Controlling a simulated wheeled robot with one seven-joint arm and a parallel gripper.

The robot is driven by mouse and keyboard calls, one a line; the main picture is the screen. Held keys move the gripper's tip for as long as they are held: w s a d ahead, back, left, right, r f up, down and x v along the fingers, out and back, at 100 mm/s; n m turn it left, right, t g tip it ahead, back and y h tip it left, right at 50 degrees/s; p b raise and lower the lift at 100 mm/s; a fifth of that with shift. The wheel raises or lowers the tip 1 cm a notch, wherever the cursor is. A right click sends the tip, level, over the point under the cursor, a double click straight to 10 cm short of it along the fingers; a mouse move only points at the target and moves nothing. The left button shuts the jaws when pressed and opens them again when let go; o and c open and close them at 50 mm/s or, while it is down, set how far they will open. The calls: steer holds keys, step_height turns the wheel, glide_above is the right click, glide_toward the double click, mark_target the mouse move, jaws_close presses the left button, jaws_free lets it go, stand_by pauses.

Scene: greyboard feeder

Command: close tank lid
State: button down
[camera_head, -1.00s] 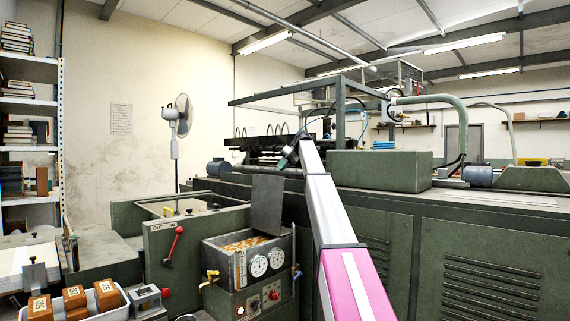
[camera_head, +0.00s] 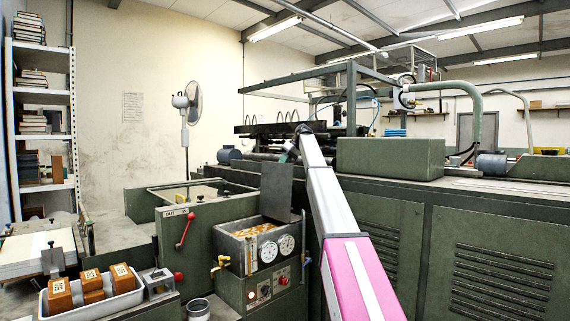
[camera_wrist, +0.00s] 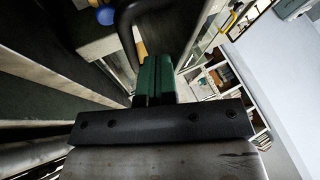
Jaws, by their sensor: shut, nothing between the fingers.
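The steel tank (camera_head: 231,250) stands low in front of the green machine, with two round gauges on its front. Orange-brown contents show in its open top. Its lid (camera_head: 276,190), a dark flat plate, stands upright at the tank's back edge. My gripper (camera_head: 287,154) is at the far end of my arm, just above the lid's top edge in the picture; whether it touches the lid cannot be told. In the wrist view my gripper's green fingers (camera_wrist: 154,76) are together and empty. The lid cannot be made out clearly there.
A green panel with a red lever (camera_head: 184,230) is left of the tank. A white tray of orange-brown blocks (camera_head: 94,298) is at the lower left. The large green machine (camera_head: 480,250) fills the right. A fan (camera_head: 192,105) stands behind.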

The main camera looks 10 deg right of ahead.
steer(key=s+a+f+n+t+h, duration=0.1)
steer(key=s+a+f+t+h, duration=0.15)
steer(key=s+a, duration=0.45)
steer(key=s+a+f+n+t+h, duration=0.15)
steer(key=s+a+h, duration=0.35)
steer(key=a, duration=0.5)
steer(key=s+a+f+t+h, duration=0.1)
steer(key=s+a+f, duration=0.1)
steer(key=f, duration=0.4)
steer(key=s+a+f+t+h, duration=0.2)
steer(key=a+f, duration=0.2)
steer(key=f, duration=0.2)
steer(key=s+a+f+n+t+h, duration=0.1)
steer(key=s+a+f+t, duration=0.1)
steer(key=f, duration=0.3)
steer(key=shift+s+a+f, duration=0.4)
steer(key=shift+s+a, duration=0.15)
steer(key=shift+a+f, duration=0.15)
steer(key=shift+f, duration=0.6)
steer(key=shift+s, duration=0.1)
